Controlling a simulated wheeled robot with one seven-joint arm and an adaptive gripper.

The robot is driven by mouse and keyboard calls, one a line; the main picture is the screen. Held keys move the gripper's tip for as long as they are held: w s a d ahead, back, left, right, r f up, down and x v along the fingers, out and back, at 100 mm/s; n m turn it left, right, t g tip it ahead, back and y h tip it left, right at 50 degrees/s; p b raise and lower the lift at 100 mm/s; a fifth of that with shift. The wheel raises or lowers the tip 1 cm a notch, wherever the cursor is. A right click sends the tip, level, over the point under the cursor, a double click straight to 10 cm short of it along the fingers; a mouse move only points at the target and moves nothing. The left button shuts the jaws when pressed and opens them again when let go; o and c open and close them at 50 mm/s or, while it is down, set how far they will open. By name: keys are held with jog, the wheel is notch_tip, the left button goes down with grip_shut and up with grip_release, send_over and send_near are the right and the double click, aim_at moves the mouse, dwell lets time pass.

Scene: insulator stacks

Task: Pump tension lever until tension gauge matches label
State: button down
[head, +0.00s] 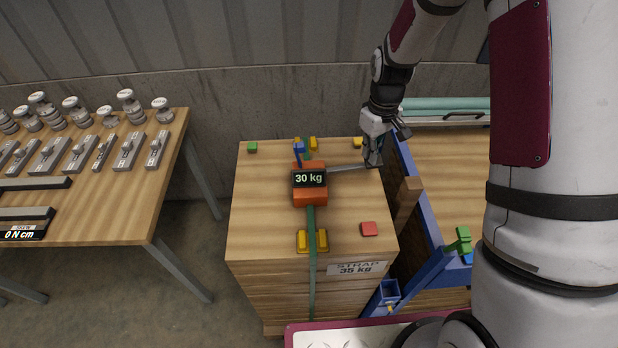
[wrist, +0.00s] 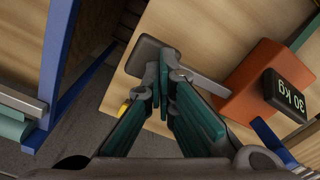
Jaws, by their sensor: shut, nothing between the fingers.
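The orange tensioner (head: 310,192) sits on top of the wooden crate (head: 262,215), on a green strap (head: 311,225). Its gauge (head: 309,179) reads 30 kg. The label (head: 356,268) on the crate's front reads STRAP 35 kg. The grey tension lever (head: 348,168) sticks out to the right from the tensioner. In the wrist view the lever (wrist: 205,82) ends in a dark grey pad (wrist: 147,57). My gripper (head: 373,160) is shut and empty at the lever's outer end, its fingertips (wrist: 165,78) beside the pad. I cannot tell whether they touch it.
A blue frame (head: 418,195) stands close along the crate's right side. A table (head: 100,220) with insulators and metal parts stands at left, across a floor gap.

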jog(key=shift+r+p, duration=0.65)
jog(key=shift+r, duration=2.1)
notch_tip(320, 180, up, 6)
jog(key=m+b, duration=0.1)
jog(key=m, duration=0.5)
jog(key=shift+f+b, duration=1)
jog(key=shift+f, duration=2)
jog(key=shift+f+b, duration=1)
jog(key=shift+f, duration=2.15)
jog(key=shift+r+p, duration=1.2)
jog(key=shift+r, duration=1.95)
